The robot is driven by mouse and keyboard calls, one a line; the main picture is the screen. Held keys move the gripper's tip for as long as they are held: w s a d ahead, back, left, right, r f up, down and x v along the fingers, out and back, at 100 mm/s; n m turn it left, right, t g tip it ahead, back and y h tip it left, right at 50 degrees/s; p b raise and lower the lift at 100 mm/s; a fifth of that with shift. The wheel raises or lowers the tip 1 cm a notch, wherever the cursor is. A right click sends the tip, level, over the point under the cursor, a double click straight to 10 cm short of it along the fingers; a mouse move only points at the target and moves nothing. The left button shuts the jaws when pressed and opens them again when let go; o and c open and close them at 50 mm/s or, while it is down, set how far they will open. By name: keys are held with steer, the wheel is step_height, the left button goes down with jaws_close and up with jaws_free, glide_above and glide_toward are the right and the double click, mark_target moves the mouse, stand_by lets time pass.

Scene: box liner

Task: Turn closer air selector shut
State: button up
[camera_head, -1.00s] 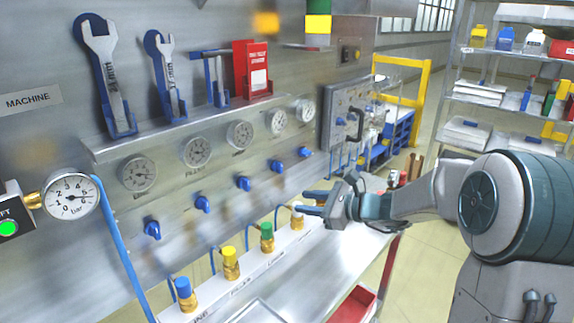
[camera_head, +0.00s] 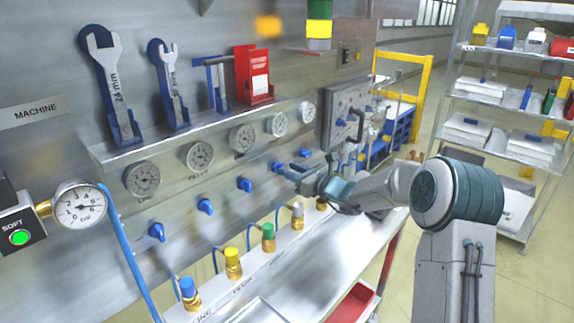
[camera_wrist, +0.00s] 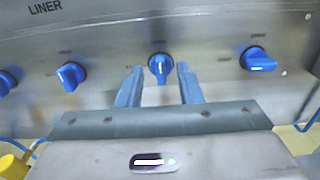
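A row of blue selectors runs along the metal panel. In the head view they are the first (camera_head: 156,231), second (camera_head: 205,206), third (camera_head: 245,185), fourth (camera_head: 277,168) and fifth (camera_head: 305,153) from the left. My gripper (camera_head: 288,168) is at the fourth one, partly covering it. In the wrist view my gripper (camera_wrist: 160,70) is open, its two fingertips apart on either side of this blue selector (camera_wrist: 160,66), whose handle points roughly up and down. I cannot tell whether the fingers touch it. A neighbour (camera_wrist: 72,76) is tilted; the right one (camera_wrist: 257,59) lies near sideways.
Several gauges (camera_head: 199,155) sit above the selectors. Below runs a white block with coloured-cap fittings (camera_head: 233,263) and blue hoses, close under my arm. A metal box with a handle (camera_head: 345,118) sticks out to the right of the selectors. The bench surface (camera_head: 310,265) is mostly clear.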

steer(key=shift+x, duration=1.2)
jaws_close()
